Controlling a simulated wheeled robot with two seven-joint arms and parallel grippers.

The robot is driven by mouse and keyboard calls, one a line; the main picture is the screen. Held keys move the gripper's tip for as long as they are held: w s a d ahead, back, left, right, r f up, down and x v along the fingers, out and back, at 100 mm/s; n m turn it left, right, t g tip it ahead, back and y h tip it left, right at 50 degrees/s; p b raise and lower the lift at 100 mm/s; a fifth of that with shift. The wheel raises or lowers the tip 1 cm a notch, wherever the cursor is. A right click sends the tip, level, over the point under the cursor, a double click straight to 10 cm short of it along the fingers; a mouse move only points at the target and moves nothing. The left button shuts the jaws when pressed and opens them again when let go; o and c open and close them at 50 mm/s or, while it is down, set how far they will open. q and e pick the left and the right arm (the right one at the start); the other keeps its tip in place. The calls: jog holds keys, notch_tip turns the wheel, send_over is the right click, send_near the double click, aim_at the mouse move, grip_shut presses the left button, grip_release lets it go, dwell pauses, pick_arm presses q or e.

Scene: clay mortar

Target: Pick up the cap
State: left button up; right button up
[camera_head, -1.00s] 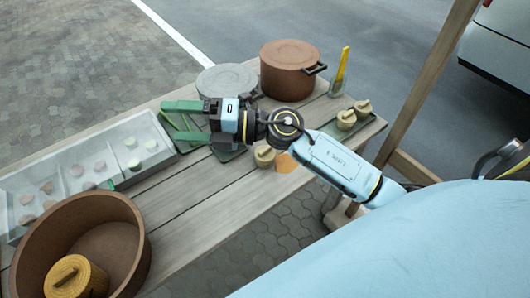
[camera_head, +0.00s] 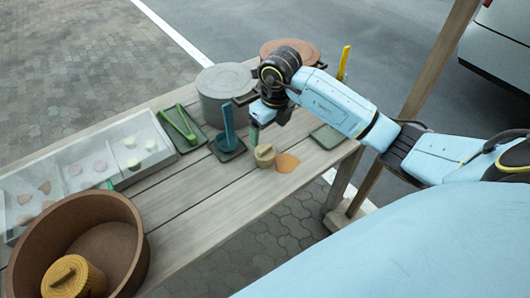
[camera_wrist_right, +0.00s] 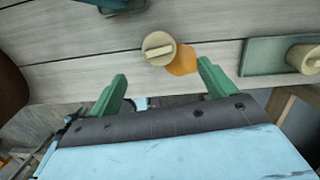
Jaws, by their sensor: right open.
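A small tan cap (camera_head: 264,157) with a bar handle on top stands upright on the wooden table near its front edge. In the right wrist view the cap (camera_wrist_right: 159,49) is seen from above, a little beyond the fingertips. My right gripper (camera_head: 256,128) points down behind the cap in the head view, mostly hidden by its own wrist. My left gripper is not in view.
A green tray (camera_head: 327,137) stands to the right and a blue-green upright holder (camera_head: 228,130) to the left. Grey (camera_head: 224,100) and brown (camera_head: 290,49) pots stand behind. A brown basin (camera_head: 120,220) is at front left.

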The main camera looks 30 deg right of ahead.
aim_at(265, 149)
jog(key=f, duration=0.5)
jog(key=w+f, duration=0.1)
jog(key=f, duration=0.2)
jog(key=shift+a+f+b, duration=0.2)
jog(key=shift+f+b, duration=0.1)
jog(key=shift+b, duration=0.1)
jog(key=c, duration=1.1)
jog(key=shift+c, duration=0.2)
